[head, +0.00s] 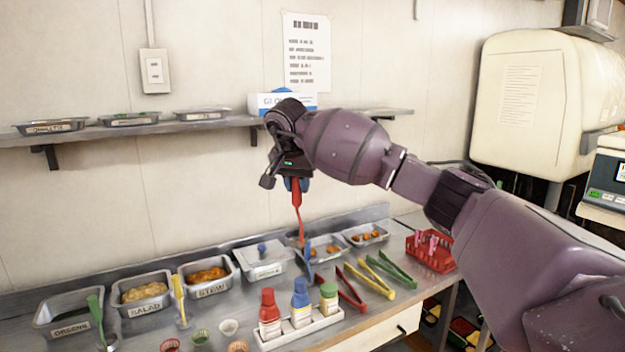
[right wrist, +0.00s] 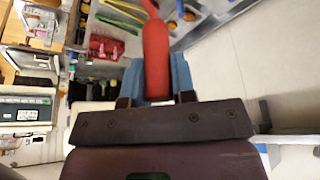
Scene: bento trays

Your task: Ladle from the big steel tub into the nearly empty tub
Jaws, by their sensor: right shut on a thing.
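My right gripper (head: 297,184) is shut on the red handle of a utensil (head: 298,212) and holds it upright above the back of the counter. In the right wrist view the red handle (right wrist: 156,55) sits between the blue fingertips. Its lower end is hard to make out near a lidded steel tub (head: 262,262). Steel tubs stand in a row: greens (head: 48,310), which shows little inside, salad (head: 143,308) and stew (head: 207,288). Two shallower tubs (head: 352,237) with a few orange pieces stand to the right. I cannot tell which is the big tub. My left gripper is not in view.
Green (head: 94,308), yellow (head: 179,290) and blue (head: 308,250) handled utensils stand by the tubs. Squeeze bottles (head: 301,312), tongs (head: 370,280) and a red basket (head: 432,262) occupy the front and right. A shelf (head: 90,133) runs along the wall behind.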

